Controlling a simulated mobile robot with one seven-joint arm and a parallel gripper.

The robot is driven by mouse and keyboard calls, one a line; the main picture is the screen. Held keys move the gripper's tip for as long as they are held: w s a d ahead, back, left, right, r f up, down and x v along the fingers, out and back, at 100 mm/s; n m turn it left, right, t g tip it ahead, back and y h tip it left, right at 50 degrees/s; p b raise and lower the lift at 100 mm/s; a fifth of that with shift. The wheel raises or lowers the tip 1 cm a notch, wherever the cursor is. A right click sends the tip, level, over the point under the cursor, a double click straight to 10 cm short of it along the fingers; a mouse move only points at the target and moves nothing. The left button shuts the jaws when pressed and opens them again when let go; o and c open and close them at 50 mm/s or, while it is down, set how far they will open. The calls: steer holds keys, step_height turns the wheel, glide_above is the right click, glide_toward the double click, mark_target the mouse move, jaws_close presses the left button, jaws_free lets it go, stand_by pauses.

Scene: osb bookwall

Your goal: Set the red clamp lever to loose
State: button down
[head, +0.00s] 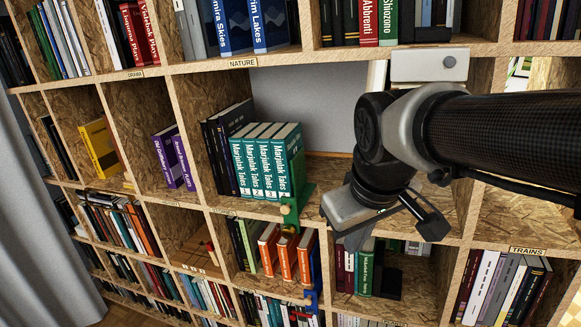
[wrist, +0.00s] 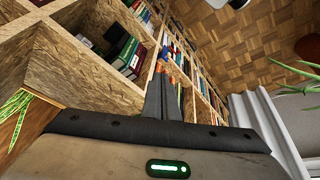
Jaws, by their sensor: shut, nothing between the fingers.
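A small red lever (head: 211,252) shows in the head view, in a low compartment left of centre. It stands tilted above the compartment's wooden floor; its setting and mount are too small to read. My gripper (head: 359,246) is at the right of centre in the head view, in front of the shelf and well to the right of the lever. In the wrist view my gripper (wrist: 166,80) has its two dark fingers together, with nothing between them. I cannot make out the red lever in the wrist view.
A green bookend (head: 296,207) sticks out beside teal books (head: 265,165). Orange books (head: 270,250) and a blue bookend (head: 313,285) stand below, between lever and gripper. The bookwall (head: 330,170) fills the head view. A grey curtain (head: 45,240) hangs at left.

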mark_target(302, 315)
steer(key=w+a+f+n+b, duration=0.4)
steer(key=a+f, duration=0.1)
steer(key=f, duration=0.5)
steer(key=w+a+f+n+g+h+b, duration=0.1)
steer(key=w+a+f+n+b, duration=0.3)
steer(key=f, duration=0.7)
steer(key=w+a+f+n+g+b, duration=0.1)
steer(key=w+a+f+n+b, duration=0.2)
steer(key=w+a+f, duration=0.3)
step_height(302, 315, down, 4)
steer(key=shift+a+f+n+h+b, duration=0.25)
steer(key=shift+a+n+h+b, duration=0.25)
steer(key=shift+a, duration=0.6)
steer(key=s+d+b+x, duration=0.1)
steer(key=b+x, duration=0.3)
steer(key=x, duration=0.9)
steer(key=shift+d+r, duration=0.2)
steer(key=shift+d, duration=0.65)
